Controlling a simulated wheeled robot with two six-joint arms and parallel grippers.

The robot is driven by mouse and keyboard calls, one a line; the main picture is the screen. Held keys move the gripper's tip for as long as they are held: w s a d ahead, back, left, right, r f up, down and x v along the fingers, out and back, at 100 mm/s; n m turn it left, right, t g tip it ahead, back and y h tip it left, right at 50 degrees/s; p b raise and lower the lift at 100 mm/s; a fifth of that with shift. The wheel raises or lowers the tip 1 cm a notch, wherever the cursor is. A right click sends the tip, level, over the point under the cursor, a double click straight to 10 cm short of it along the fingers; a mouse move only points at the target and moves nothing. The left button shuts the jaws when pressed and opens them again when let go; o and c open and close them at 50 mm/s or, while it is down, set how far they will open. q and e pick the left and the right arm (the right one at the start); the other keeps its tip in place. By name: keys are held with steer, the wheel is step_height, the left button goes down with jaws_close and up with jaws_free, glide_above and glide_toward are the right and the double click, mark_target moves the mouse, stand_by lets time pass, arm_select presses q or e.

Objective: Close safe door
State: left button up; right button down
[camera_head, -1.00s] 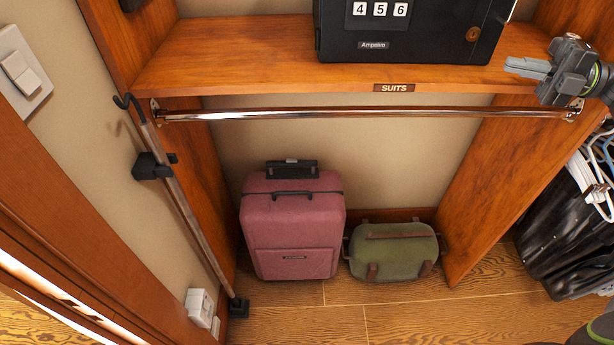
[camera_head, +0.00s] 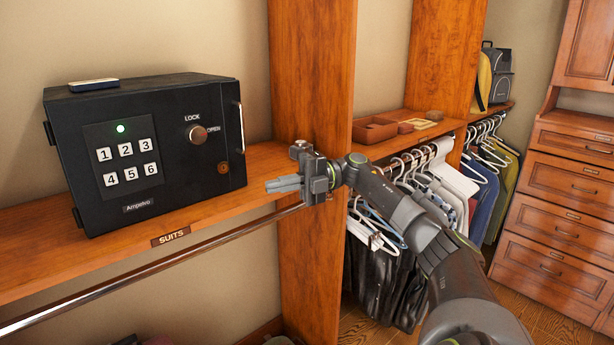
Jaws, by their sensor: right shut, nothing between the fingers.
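The black safe (camera_head: 165,190) stands on the wooden shelf at the left. Its front carries a keypad, a lit green light, a round lock knob (camera_head: 197,134) and an upright silver handle (camera_head: 240,130) at the right edge. The door looks flush or nearly flush with the body; I cannot tell whether it is fully shut. My right gripper (camera_head: 272,185) is shut and empty, its fingers pointing left. It is in front of the shelf, to the right of the safe and apart from it. My left gripper is not in view.
A small flat object (camera_head: 93,85) lies on top of the safe. A chrome rail (camera_head: 150,272) runs below the shelf (camera_head: 40,245). An upright wooden panel (camera_head: 310,80) stands behind my right gripper. Hanging clothes (camera_head: 385,280) and a drawer cabinet (camera_head: 560,200) are farther right.

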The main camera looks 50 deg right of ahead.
arm_select(q)
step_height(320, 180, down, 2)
steer(key=b, duration=0.3)
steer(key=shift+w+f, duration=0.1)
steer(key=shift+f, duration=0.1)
arm_select(e)
steer(key=w+d, duration=0.2)
steer(key=d, duration=0.7)
steer(key=shift+d, duration=0.3)
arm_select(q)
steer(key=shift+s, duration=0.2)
